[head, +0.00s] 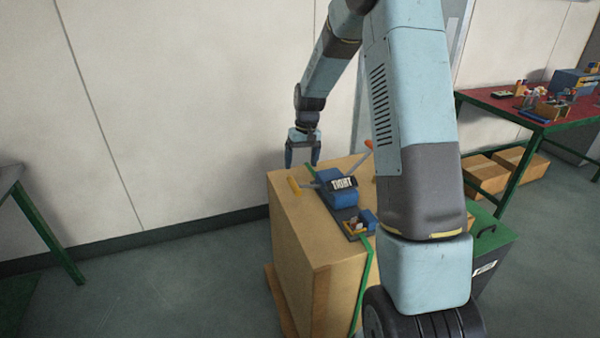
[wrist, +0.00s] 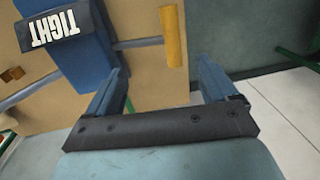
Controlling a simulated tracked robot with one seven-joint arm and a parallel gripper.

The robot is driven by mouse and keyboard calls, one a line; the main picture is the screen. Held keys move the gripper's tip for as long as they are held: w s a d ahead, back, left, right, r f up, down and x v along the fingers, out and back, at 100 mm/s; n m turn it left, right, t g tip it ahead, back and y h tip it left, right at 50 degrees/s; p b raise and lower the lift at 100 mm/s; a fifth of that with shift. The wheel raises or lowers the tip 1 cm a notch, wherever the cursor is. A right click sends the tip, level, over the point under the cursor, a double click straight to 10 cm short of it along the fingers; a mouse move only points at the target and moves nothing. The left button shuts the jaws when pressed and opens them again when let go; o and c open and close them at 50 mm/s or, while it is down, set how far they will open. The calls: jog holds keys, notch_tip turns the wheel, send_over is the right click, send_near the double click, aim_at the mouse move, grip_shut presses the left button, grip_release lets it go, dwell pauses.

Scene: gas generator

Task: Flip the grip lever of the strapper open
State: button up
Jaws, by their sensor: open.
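The strapper (head: 340,188) is a blue device marked "TIGHT" on top of a cardboard box. In the wrist view its blue body and label (wrist: 47,32) are at the upper left. A lever with a yellow-orange handle (head: 294,186) sticks out to its left, and this handle (wrist: 173,37) is at the top middle of the wrist view. A lever with a red handle (head: 368,146) rises at its right. I cannot tell which one is the grip lever. My gripper (head: 302,164) is open and empty, pointing down above the box's far left part, apart from the yellow handle.
The cardboard box (head: 290,240) carries a green strap (head: 366,270) and a small tray of parts (head: 357,226) in front of the strapper. A pale wall (head: 180,100) stands behind. A red-topped table (head: 500,105) is at the right. Floor is free at the left.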

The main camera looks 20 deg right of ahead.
notch_tip(320, 180, up, 8)
jog(key=d, duration=0.1)
jog(key=shift+f, duration=0.25)
